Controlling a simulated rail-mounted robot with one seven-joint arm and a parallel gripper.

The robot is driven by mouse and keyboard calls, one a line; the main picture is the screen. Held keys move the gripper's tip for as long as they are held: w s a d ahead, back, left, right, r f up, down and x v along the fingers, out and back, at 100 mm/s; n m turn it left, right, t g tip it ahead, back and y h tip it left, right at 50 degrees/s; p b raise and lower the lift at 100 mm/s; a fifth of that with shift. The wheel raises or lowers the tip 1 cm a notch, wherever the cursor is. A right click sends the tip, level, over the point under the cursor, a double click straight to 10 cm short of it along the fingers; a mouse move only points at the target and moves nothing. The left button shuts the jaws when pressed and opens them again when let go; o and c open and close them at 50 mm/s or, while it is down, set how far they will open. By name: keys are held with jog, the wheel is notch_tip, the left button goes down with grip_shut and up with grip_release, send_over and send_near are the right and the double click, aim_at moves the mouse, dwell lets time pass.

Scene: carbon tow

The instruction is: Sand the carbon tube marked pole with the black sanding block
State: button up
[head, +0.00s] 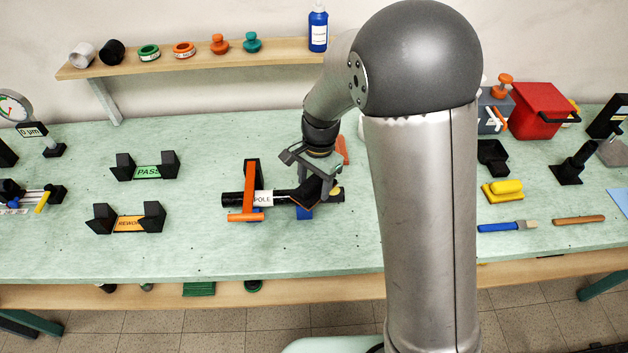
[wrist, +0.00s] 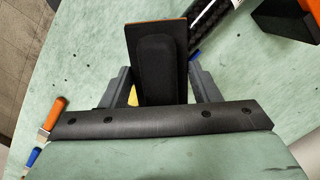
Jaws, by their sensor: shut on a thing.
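The black carbon tube (head: 233,198) with a white POLE label (head: 263,198) lies level across blue supports, under an orange clamp (head: 247,205). My gripper (head: 315,190) is over the tube's right part and shut on the black sanding block (head: 307,197). In the wrist view the block (wrist: 160,70) sits between the grey fingers, with an orange edge along its top. The tube (wrist: 207,24) shows just beyond it at the upper right. My gripper hides part of the tube, and I cannot tell whether the block touches it.
The PASS stand (head: 148,171) and REWORK stand (head: 128,222) are empty at left. A yellow block (head: 503,190), a blue-handled brush (head: 507,227) and a red box (head: 540,110) are at right. A shelf (head: 200,59) holds rolls and a blue bottle (head: 318,27). The bench front is clear.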

jog(key=o, duration=0.7)
jog(key=shift+r+p, duration=0.35)
jog(key=shift+r, duration=0.05)
jog(key=c, duration=0.7)
